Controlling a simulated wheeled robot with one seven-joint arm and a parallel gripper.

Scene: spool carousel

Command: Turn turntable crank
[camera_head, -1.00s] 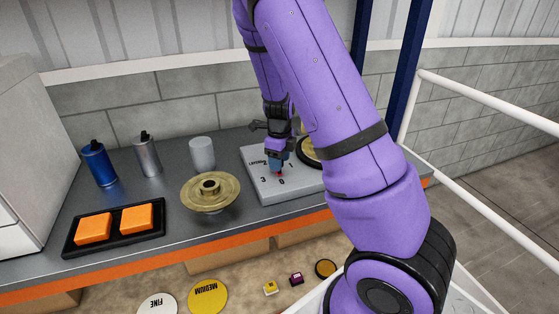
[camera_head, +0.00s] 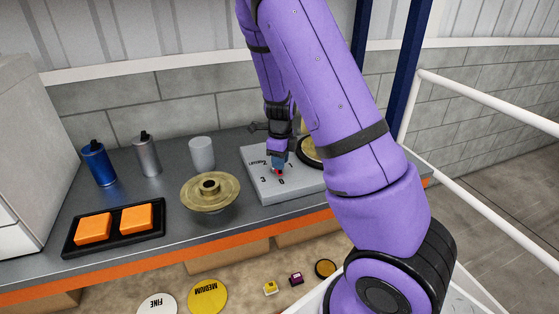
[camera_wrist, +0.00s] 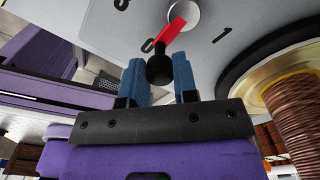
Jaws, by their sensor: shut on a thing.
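The turntable crank has a red arm (camera_wrist: 171,34) on a round pale hub (camera_wrist: 184,13), with a black knob (camera_wrist: 160,73) at its outer end. In the wrist view the red arm runs from the hub toward the 0 mark. My gripper (camera_head: 277,167) is down at the grey numbered plate (camera_head: 262,191), its two blue fingertips on either side of the knob and shut on it. The turntable (camera_head: 308,151) stands to the right, mostly hidden behind my arm. In the wrist view a copper-coloured spool (camera_wrist: 290,118) shows on it.
A loose brass-coloured flanged disc (camera_head: 211,192) lies left of the plate. Farther left are a white cup (camera_head: 202,153), a silver can (camera_head: 147,157), a blue can (camera_head: 100,166) and a black tray (camera_head: 70,247) with two orange blocks. The workbench (camera_head: 180,165) ends in an orange front edge.

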